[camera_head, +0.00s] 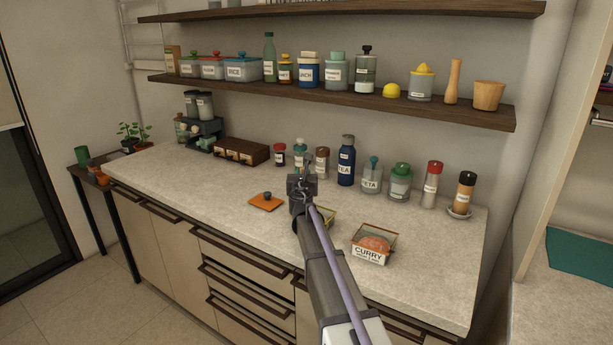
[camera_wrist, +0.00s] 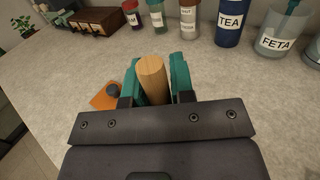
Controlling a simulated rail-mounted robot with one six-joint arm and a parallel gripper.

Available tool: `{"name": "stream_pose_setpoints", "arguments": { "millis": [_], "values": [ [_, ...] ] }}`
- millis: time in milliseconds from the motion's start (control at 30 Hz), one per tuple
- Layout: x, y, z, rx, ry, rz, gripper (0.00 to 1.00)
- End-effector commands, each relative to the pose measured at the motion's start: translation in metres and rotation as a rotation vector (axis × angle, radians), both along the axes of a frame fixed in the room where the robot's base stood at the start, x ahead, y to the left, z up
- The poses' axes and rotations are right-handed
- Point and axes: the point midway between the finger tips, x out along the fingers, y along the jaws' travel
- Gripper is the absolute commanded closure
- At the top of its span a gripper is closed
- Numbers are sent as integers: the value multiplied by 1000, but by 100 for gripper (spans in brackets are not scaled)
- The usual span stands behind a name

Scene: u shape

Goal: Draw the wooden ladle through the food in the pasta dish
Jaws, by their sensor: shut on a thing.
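My gripper (camera_head: 302,192) is above the counter in the head view. In the wrist view its teal-padded fingers (camera_wrist: 156,84) are shut on a round wooden handle (camera_wrist: 152,75), which I take to be the wooden ladle. The ladle's far end is hidden in both views. A small amber-edged glass dish (camera_head: 327,216) sits just right of my gripper, mostly behind my arm. It may be the pasta dish, but its label and food are hidden. An orange lid with a dark knob (camera_head: 264,203) lies flat on the counter to the left, and also shows in the wrist view (camera_wrist: 106,98).
A glass dish labelled CURRY (camera_head: 370,256) stands to the right on the counter (camera_head: 200,190). Jars and bottles, including a blue TEA bottle (camera_head: 346,165) and a FETA jar (camera_head: 371,183), line the back. A shelf (camera_head: 330,95) hangs above. The counter's left front is clear.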

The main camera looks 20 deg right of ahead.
Motion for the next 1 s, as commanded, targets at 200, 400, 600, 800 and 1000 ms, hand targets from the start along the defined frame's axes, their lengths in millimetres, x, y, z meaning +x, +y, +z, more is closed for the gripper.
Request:
{"name": "stream_pose_setpoints", "arguments": {
  "millis": [200,400,600,800,1000],
  "values": [
    [-6,8,0,0,0,0,100],
    [-16,2,0,0,0,-1,100],
    [-36,-11,0,0,0,-1,100],
    [-43,-17,0,0,0,0,100],
    [-36,-26,0,0,0,-1,100]
  ]
}}
